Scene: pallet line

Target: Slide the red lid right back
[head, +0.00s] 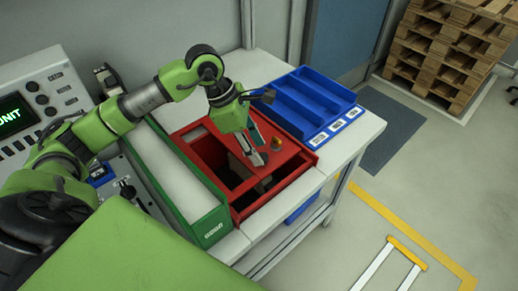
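The red box (245,211) stands on the white table between a green box and a blue tray. Its flat red lid (288,163) covers the right part, with a small orange-yellow knob (277,144) on top. Dark open interior shows at the left and front of the box. My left gripper (258,158) reaches down over the box, with its fingertips near the lid's left part, left of the knob. Whether the fingers touch the lid or are closed is too small to tell. My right gripper is out of view.
A green box (212,222) with a pale top stands directly left of the red box. A blue compartment tray (352,112) lies to the right and behind. A control console (60,85) is at far left. The white table's (350,141) right front edge is clear.

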